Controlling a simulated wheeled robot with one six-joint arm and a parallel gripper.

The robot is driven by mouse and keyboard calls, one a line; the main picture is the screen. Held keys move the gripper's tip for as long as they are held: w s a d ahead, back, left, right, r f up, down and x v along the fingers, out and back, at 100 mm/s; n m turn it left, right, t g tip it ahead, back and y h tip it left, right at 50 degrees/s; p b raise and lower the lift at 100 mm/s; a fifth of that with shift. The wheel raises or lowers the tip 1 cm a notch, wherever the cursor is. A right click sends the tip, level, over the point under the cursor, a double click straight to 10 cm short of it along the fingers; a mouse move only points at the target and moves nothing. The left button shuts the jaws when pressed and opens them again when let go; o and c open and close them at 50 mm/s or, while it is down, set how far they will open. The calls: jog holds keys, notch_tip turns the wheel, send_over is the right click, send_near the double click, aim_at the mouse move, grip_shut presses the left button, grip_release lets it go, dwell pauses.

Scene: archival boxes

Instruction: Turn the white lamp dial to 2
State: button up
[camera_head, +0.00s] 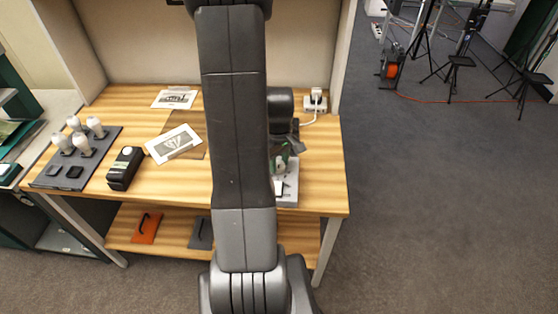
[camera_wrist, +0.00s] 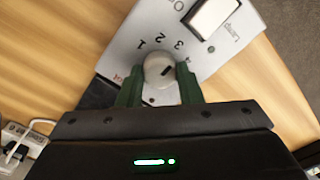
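The white lamp dial (camera_wrist: 158,69) is a round knob on a light grey panel (camera_wrist: 132,52) in the wrist view. The printed numbers 1, 2 and 3 arc above it. A short dark mark on the knob's face lies right of centre and slants; I cannot tell exactly which number it points to. My gripper's (camera_wrist: 160,72) two green fingers stand on either side of the dial, very close to it. I cannot tell whether they touch it. In the head view my arm hides most of the panel (camera_head: 289,200) and the dial.
A white rocker switch (camera_wrist: 214,16) labelled Lamp sits on the panel, up and right of the dial. On the wooden table (camera_head: 225,195), left of my arm, are a black device (camera_head: 125,168), printed cards (camera_head: 174,143) and a dark tray (camera_head: 48,172) with white-knobbed pieces. A socket (camera_head: 315,104) is behind.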

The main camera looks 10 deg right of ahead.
jog(key=c, duration=0.3)
jog(key=shift+c, duration=0.2)
jog(key=shift+n, duration=0.3)
jog(key=n+b, duration=0.1)
jog(key=n, duration=0.2)
jog(key=shift+n+b, duration=0.7)
jog(key=shift+n, duration=1.3)
jog(key=o, duration=1)
jog(key=shift+c, duration=0.2)
